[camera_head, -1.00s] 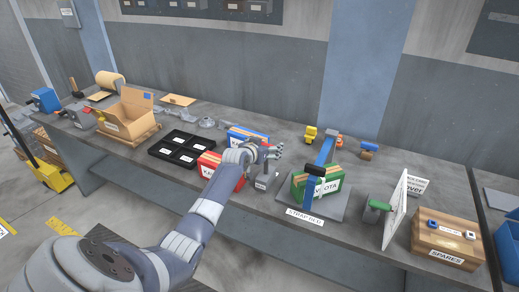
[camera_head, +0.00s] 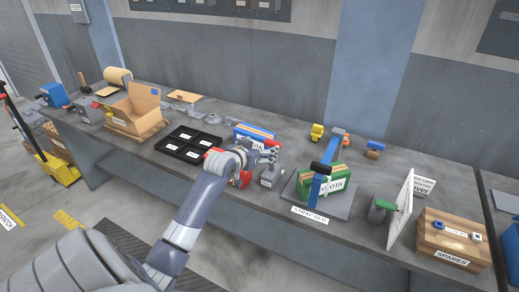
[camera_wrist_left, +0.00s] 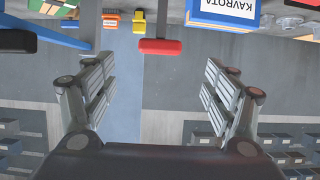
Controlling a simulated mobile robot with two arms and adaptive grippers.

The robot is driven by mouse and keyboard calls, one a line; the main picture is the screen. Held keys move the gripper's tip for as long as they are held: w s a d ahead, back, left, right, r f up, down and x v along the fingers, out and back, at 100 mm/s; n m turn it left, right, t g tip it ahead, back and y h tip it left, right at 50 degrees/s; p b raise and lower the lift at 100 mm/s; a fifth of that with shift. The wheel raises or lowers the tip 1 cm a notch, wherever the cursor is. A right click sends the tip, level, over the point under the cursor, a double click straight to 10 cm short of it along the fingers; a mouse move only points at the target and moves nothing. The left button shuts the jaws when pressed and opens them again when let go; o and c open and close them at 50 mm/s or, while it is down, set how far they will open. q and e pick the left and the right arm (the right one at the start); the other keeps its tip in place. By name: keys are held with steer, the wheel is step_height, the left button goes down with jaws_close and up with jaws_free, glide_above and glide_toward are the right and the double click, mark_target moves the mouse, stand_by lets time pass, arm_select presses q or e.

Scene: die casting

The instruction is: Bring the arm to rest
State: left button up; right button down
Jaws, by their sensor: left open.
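My left arm reaches over the bench, and its open, empty left gripper (camera_head: 272,153) is in front of the blue box (camera_head: 256,134). In the left wrist view the open fingers (camera_wrist_left: 160,88) have nothing between them, and the grey wall lies beyond. My right gripper is not in view.
A black tray (camera_head: 188,143) and an open cardboard carton (camera_head: 133,107) stand to the left. A white upright panel (camera_head: 401,209) and the wooden spares box (camera_head: 450,236) stand to the right.

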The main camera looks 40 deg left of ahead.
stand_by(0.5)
arm_select(q)
steer(key=s+d+f+g+b, duration=0.15)
steer(key=s+d+f, duration=0.3)
steer(key=f, duration=0.85)
steer(key=s+d+f+m+g+h, duration=0.1)
steer(key=s+d+f+g, duration=0.35)
steer(key=f, duration=0.85)
steer(key=s+d+f+b, duration=0.15)
steer(key=s+f, duration=0.55)
steer(key=f, duration=0.7)
steer(key=s+d+f+m+g, duration=0.1)
steer(key=s+d+f, duration=0.4)
steer(key=s, duration=0.7)
steer(key=s+d+f+m+g+h, duration=0.1)
steer(key=s+d+f+g, duration=0.2)
steer(key=s+f, duration=0.5)
steer(key=s+d+f+m+g+h, duration=0.1)
steer(key=s+d+f, duration=0.5)
steer(key=s, duration=1.1)
steer(key=shift+d+f+m+g+b, duration=0.35)
steer(key=shift+m+g, duration=0.05)
steer(key=shift+m, duration=0.1)
